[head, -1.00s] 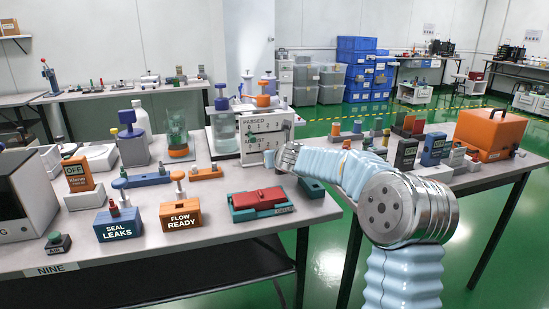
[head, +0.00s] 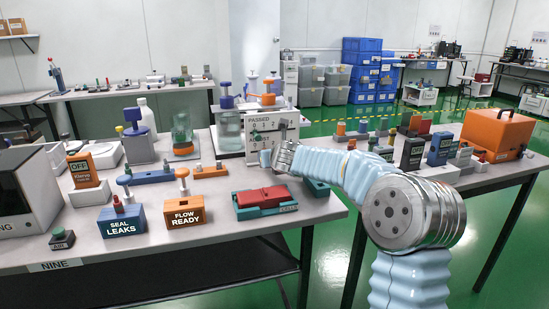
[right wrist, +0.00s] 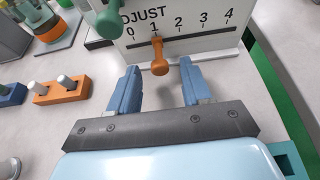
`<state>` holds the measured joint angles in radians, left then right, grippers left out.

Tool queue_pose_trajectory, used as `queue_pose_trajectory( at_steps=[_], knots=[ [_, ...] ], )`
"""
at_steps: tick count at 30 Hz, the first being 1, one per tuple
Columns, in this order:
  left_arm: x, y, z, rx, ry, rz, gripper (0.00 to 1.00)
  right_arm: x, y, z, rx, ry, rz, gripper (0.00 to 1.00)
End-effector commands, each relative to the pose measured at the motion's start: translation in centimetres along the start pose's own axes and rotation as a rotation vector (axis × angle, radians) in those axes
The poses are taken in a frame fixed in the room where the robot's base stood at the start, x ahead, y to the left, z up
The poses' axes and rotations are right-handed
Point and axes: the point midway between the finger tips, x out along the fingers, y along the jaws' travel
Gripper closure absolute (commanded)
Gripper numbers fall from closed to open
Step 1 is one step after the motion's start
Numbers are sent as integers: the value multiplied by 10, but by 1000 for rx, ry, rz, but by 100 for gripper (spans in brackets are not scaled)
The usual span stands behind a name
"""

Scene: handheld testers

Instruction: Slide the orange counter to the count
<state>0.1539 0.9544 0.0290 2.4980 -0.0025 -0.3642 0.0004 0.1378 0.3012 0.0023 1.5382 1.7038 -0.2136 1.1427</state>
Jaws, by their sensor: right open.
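A white count board (head: 290,125) headed PASSED stands upright at the right part of the near table. Its lower row, lettered ADJUST and numbered 0 to 4, shows in the right wrist view (right wrist: 205,45). The orange counter (right wrist: 159,54) is a knob on the lower slot, at about the 1 mark. A green knob (right wrist: 107,22) sits above and left of it. My right gripper (right wrist: 153,85) is open in front of the board. Its two blue fingers are to either side of the orange counter, short of it and apart from it. My left gripper is not in view.
A green and red box (head: 265,203) lies just below my right forearm. An orange block with pegs (right wrist: 62,90) is left of my gripper. A second table (head: 470,178) is at the right.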

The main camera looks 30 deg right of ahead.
Motion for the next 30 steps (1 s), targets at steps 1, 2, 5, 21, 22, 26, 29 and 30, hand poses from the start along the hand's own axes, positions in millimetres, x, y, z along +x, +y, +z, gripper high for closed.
queue_pose_trajectory(
  at_steps=[1,2,5,21,22,26,29,30],
  knots=[
    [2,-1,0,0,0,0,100,-8,0,1,0,-3,0,52],
    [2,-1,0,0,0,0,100,-13,0,0,0,-3,0,52],
    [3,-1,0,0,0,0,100,-36,0,1,0,-4,0,52],
    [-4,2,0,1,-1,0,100,-130,0,0,0,-1,0,52],
    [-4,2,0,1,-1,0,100,-131,0,0,0,-1,0,52],
    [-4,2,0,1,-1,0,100,-131,0,0,0,-1,0,52],
    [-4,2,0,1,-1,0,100,-131,0,0,0,-1,0,52],
    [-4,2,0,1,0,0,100,-131,0,0,0,-1,0,52]
  ],
)
